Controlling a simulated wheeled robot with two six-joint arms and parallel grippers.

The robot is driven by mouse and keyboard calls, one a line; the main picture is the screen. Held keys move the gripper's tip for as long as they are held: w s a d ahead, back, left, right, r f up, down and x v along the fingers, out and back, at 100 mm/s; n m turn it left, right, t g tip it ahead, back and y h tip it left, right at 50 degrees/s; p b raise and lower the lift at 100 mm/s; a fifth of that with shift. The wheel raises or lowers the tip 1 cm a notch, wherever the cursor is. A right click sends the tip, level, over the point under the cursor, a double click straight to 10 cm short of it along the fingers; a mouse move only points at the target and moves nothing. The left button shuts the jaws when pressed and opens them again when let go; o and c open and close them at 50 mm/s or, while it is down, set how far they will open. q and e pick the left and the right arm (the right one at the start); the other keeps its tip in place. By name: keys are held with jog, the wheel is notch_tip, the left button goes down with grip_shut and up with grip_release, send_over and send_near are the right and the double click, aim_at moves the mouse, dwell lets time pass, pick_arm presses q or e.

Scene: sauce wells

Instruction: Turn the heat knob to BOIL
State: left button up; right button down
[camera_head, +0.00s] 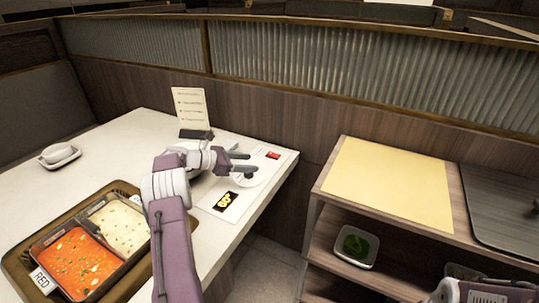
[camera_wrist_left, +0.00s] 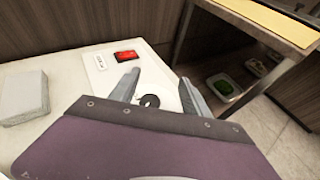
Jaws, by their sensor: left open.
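The heat knob is a small dark round knob on a white control panel (camera_head: 218,212) at the table's right edge. In the left wrist view the knob (camera_wrist_left: 149,101) lies between my two finger lines, partly hidden by the gripper body. My left gripper (camera_head: 244,162) is open, its grey fingers reaching over the panel around the knob's place. It also shows in the left wrist view (camera_wrist_left: 160,88). I cannot tell whether either finger touches the knob. A red display (camera_head: 273,155) and a dark display with yellow characters (camera_head: 227,198) sit on the panel. The knob's setting is unreadable.
A divided pot (camera_head: 125,187) with red and pale broths stands at the left front. A card stand (camera_head: 191,108) is behind my left gripper. A shelf unit with a yellow mat (camera_head: 390,182) stands right, across a gap.

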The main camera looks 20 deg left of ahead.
pick_arm(q)
jog(key=d+r+p, duration=0.1)
jog(key=d+r, duration=0.5)
jog(key=d, duration=0.4)
jog(key=shift+w+d, duration=0.15)
jog(key=shift+d, duration=0.15)
